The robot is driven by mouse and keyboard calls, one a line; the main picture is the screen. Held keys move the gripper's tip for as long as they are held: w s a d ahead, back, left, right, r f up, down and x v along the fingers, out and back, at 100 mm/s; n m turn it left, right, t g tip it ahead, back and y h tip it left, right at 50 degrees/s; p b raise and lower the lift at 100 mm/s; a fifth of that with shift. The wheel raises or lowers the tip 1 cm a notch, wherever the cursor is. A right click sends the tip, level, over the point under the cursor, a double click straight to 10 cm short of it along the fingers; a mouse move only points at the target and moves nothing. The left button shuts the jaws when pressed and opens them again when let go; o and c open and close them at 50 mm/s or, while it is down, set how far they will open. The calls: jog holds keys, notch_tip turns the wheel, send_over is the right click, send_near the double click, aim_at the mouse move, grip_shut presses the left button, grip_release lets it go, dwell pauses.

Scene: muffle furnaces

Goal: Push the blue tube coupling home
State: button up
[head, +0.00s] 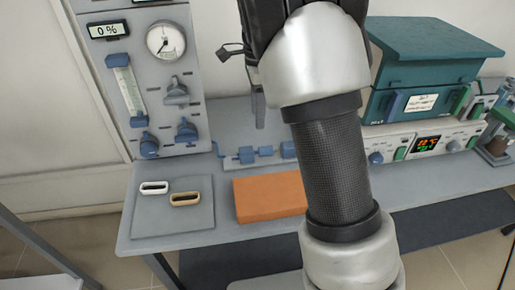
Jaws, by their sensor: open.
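Blue tube fittings (247,155) sit in a row on a thin grey line at the back of the bench, right of the gas panel. A larger blue piece (288,149) is at the right end of the row, partly hidden by my arm. I cannot tell which piece is the coupling or whether a gap shows at its joint. My gripper (259,112) is open, pointing down above the row. One grey finger shows, apart from the fittings in the picture; the other is hidden behind my arm. Nothing is seen in it.
An orange brick (262,200) lies in front of the fittings. A grey mat (172,222) with two ring-shaped pieces is at the left. The gas panel (143,75) stands at the left, and a teal furnace (430,60) at the right. The front bench edge is clear.

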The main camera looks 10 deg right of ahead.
aim_at(258, 151)
notch_tip(258, 151, down, 14)
jog(key=b, duration=0.3)
jog(key=shift+r, duration=0.25)
jog(key=shift+c, duration=0.6)
grip_shut()
